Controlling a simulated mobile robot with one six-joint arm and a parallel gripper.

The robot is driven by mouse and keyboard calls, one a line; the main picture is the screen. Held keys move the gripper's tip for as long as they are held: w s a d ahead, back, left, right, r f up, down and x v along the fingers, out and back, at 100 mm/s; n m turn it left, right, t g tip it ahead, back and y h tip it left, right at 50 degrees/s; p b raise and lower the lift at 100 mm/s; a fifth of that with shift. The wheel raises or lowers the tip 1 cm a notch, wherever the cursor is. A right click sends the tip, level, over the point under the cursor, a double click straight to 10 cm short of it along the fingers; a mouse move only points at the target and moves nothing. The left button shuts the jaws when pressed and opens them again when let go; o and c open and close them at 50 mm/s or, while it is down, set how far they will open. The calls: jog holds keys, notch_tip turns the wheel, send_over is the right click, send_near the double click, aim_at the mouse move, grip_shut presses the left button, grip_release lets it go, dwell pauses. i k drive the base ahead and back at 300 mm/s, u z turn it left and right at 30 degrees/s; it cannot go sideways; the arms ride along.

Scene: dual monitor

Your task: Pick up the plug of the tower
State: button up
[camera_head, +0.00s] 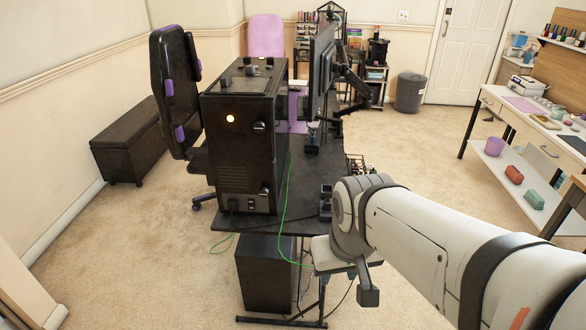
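The tower (240,150) is a large black case with a lit orange light, standing upright on the dark desk (300,200). A thin green cable (284,210) runs along the desk beside the tower, drops over its front edge and reaches the area of my gripper. My gripper (345,278) is at the lower middle, in front of and below the desk edge, right of the cable's lower part. My wrist hides much of it, so its opening and anything between the fingers cannot be made out. The tower's plug is not clearly visible.
A black box (264,272) stands under the desk, and dark cables hang beside it. Monitors (322,65) stand on the desk behind the tower. A black chair (176,90) is at left, a white table (520,125) at right. Open carpet (420,150) lies between desk and table.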

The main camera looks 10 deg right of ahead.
aim_at(328, 205)
jog(key=i, duration=1)
jog(key=u, duration=0.05)
